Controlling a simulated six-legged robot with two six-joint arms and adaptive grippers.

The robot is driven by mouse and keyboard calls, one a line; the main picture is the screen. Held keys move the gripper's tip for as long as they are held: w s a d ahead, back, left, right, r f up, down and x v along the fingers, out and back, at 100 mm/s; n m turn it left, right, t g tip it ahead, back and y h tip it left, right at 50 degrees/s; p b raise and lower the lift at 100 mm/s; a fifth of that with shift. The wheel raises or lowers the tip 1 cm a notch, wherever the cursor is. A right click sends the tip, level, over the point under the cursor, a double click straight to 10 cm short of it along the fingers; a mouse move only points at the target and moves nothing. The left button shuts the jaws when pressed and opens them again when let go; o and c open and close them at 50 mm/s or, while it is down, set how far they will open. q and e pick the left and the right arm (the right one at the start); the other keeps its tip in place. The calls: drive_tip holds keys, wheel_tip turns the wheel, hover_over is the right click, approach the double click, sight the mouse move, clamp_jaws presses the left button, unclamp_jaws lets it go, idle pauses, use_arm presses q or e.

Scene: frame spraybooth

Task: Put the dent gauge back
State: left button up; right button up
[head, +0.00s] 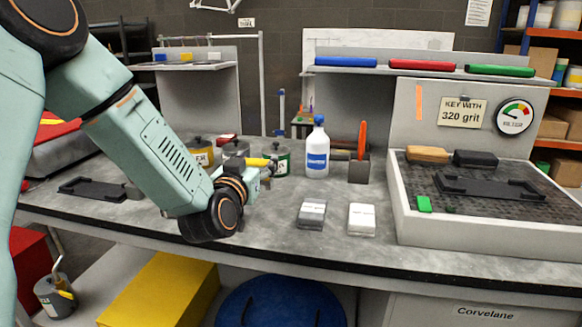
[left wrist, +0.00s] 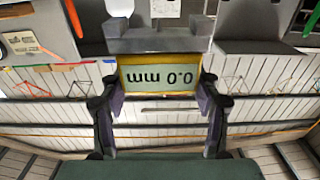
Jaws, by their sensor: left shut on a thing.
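The dent gauge (left wrist: 158,78) fills the middle of the left wrist view. It has a yellow body and a pale display reading 0.0 mm, upside down in that view. My left gripper (left wrist: 160,110) is shut on it, with a finger on each side. A grey block (left wrist: 156,36) shows at the gauge's far end; I cannot tell if it is part of it. In the head view, my left gripper (head: 262,172) is over the bench near the cans, and the gauge's yellow part (head: 258,162) shows beside it. My right gripper is not in view.
Two small boxes (head: 312,214) lie in front. A raised tray (head: 402,220) with a dark grate is at right. The bench front between is clear.

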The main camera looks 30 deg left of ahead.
use_arm(q)
drive_tip(key=shift+r, duration=0.5)
drive_tip(key=s+d+f+m+h, duration=0.1)
drive_tip(key=s+d+m+h, duration=0.3)
drive_tip(key=d+h, duration=0.45)
drive_tip(key=s+d+f+m+h, duration=0.2)
drive_tip(key=s+d+f, duration=0.2)
drive_tip(key=s+f, duration=0.2)
drive_tip(key=s+d+f+m+g+h, duration=0.1)
drive_tip(key=s+d+f, duration=0.4)
drive_tip(key=f, duration=0.5)
drive_tip(key=shift+s+d+m+g+h, duration=0.3)
drive_tip(key=shift+s+m+h, duration=0.55)
drive_tip(key=shift+s, duration=0.15)
drive_tip(key=shift+w, duration=0.1)
